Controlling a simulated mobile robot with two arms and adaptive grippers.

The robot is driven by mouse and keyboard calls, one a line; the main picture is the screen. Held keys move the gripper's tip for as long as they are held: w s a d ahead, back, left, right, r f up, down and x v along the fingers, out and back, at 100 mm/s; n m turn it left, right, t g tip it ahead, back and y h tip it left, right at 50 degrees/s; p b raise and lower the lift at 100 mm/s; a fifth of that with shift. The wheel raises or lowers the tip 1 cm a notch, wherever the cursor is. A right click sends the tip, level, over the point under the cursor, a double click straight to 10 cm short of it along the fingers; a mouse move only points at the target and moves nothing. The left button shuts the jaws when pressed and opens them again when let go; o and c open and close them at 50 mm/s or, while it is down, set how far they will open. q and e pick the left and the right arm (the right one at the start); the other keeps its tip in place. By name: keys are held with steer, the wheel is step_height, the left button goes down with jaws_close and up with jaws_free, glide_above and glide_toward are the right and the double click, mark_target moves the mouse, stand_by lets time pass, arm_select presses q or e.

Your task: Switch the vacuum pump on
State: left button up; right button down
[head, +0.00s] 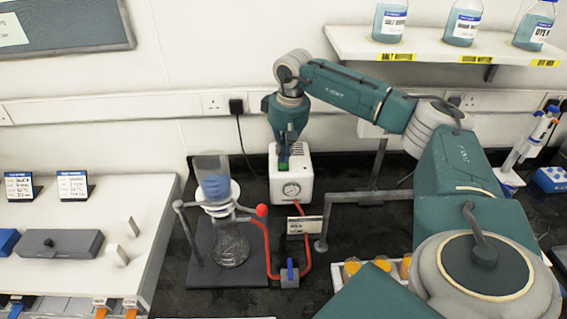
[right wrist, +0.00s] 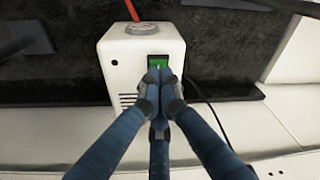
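The vacuum pump (head: 304,183) is a white box with a round gauge (head: 291,190) on its front, standing on the dark bench. It also fills the upper middle of the right wrist view (right wrist: 122,62). A green rocker switch (right wrist: 157,60) in a dark frame is on its top. My right gripper (right wrist: 159,74) has its blue fingers closed together, with no object between them. Its fingertips are at the switch's near edge and cover part of it. I cannot tell whether they press it, or which way it is set. In the head view the gripper (head: 286,150) points down over the pump.
A red hose (head: 265,245) runs from the filter flask (head: 231,247) on its stand past a blue-handled valve (head: 290,272). A label card (head: 304,226) stands before the pump. A metal stand (head: 350,197) is close to its right. Bottles line the shelf (head: 430,47) above.

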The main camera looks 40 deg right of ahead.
mark_target(284, 165)
steer(key=shift+f+b, duration=0.45)
steer(key=shift+f, duration=0.35)
stand_by(0.4)
steer(key=shift+r+p, duration=2.9)
steer(key=shift+r, duration=0.7)
steer(key=shift+f, duration=0.1)
